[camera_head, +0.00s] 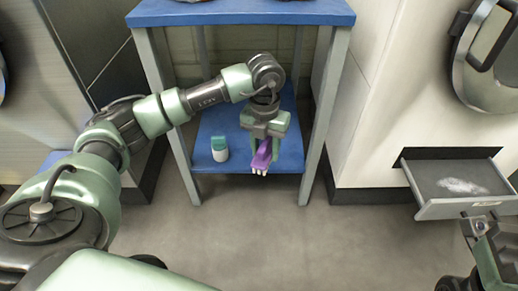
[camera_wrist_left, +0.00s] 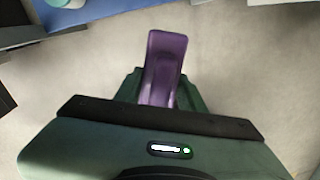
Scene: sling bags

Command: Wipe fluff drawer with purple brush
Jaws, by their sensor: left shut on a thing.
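The purple brush (camera_head: 261,156) is in my left gripper (camera_head: 264,140), bristles down, in front of the blue lower shelf. The left gripper is shut on it. In the left wrist view the purple handle (camera_wrist_left: 165,62) sticks out from between the fingers, with floor behind it. The drawer (camera_head: 440,190) at the right is pulled out of the white cabinet. A pale patch of fluff (camera_head: 462,186) lies on its grey bottom. My right gripper (camera_head: 480,226) is at the drawer's front, near its handle, partly cut off; its fingers are too unclear to judge.
A blue two-level stand (camera_head: 245,12) with grey legs is ahead. A white and green container (camera_head: 219,149) stands on its lower shelf, left of the brush. A round-doored machine (camera_head: 490,60) is above the drawer. The floor (camera_head: 290,230) between stand and drawer is clear.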

